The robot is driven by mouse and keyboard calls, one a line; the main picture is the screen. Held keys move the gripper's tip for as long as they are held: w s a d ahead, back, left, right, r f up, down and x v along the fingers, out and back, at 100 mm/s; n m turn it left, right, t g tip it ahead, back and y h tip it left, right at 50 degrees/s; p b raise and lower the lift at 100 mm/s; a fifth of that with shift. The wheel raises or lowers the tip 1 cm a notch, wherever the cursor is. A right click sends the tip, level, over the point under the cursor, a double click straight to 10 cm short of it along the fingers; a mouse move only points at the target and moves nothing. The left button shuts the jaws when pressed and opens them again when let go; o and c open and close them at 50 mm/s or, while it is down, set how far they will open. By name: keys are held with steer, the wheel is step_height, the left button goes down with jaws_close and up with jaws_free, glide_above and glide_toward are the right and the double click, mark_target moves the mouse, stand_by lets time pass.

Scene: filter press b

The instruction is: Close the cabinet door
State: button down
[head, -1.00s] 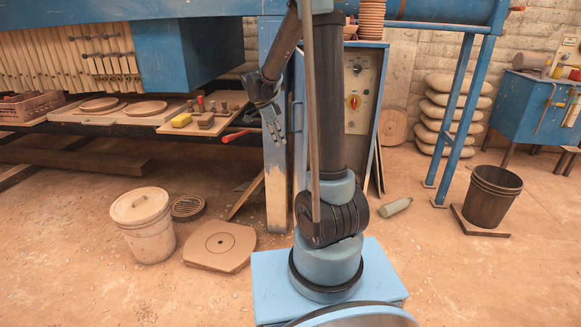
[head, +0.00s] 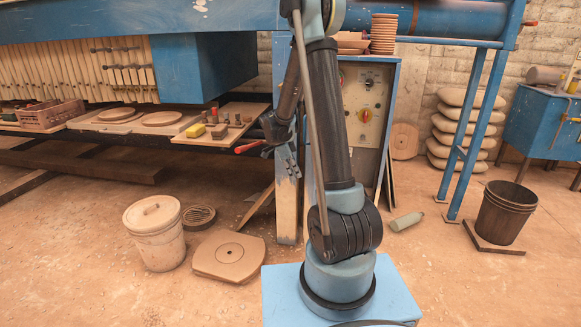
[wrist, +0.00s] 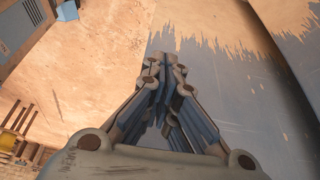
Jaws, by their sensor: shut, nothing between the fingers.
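The blue cabinet (head: 392,85) stands behind my arm, its grey control panel (head: 368,108) facing me with a red and yellow knob. Its door is mostly hidden behind my arm in the head view, so I cannot tell how far it stands open. My gripper (head: 290,168) points down at the left of the cabinet, in front of the blue post. In the wrist view my gripper (wrist: 165,70) is shut and empty, in front of a large worn blue-grey panel (wrist: 235,100). I cannot tell whether the fingers touch this panel or whether it is the door.
A bench (head: 95,125) with boards and tools lies left of my gripper, a red handle (head: 250,146) close to it. A lidded bucket (head: 155,232) and a square plate (head: 228,256) are on the floor.

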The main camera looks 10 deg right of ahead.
steer(key=shift+s+d+f, duration=0.1)
steer(key=shift+d, duration=0.95)
steer(key=shift+s+d+f, duration=0.1)
steer(key=shift+d, duration=0.95)
